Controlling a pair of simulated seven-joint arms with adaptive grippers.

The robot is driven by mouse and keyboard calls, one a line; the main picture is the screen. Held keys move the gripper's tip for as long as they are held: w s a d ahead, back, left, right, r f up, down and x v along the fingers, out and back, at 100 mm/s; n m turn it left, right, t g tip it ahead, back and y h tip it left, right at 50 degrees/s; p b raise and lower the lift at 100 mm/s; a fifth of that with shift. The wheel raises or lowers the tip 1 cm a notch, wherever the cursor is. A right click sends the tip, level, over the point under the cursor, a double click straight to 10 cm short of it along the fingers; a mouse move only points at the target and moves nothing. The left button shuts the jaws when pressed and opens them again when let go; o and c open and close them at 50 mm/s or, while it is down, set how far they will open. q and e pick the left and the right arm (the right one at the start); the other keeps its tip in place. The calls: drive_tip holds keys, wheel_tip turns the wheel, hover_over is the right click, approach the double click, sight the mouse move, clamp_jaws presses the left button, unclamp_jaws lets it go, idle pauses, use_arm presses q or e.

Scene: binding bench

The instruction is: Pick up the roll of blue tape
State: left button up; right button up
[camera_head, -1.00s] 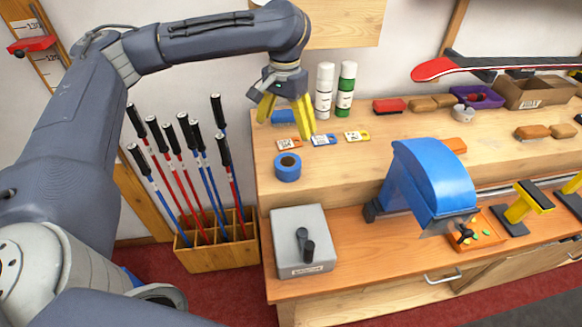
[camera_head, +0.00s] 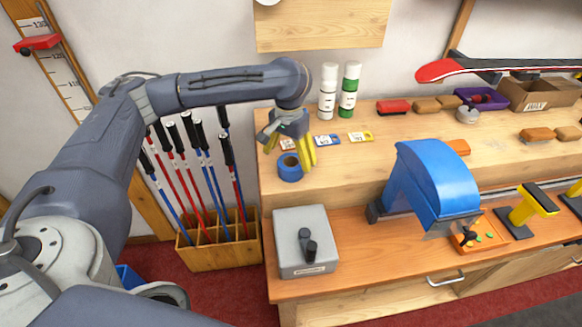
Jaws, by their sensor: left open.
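The roll of blue tape (camera_head: 290,172) lies flat on the upper wooden shelf of the bench, near its left front corner. My left gripper (camera_head: 291,160) has yellow fingers and points down from above. It is open, with its fingers just above or around the back of the roll. One finger shows at the roll's right side, and the other is partly hidden. I cannot tell whether they touch the roll. My right gripper is not in view.
A white bottle (camera_head: 328,92) and a green bottle (camera_head: 349,90) stand at the back. A grey box (camera_head: 303,245) and a blue machine (camera_head: 432,185) stand on the lower bench.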

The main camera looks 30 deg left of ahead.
sight(290, 169)
use_arm(q)
drive_tip(key=shift+w+f, duration=0.15)
drive_tip(key=shift+f, duration=2.5)
drive_tip(key=c, duration=1.1)
drive_tip(key=shift+r, duration=0.2)
wheel_tip(290, 169, up, 20)
drive_tip(key=shift+f, duration=0.2)
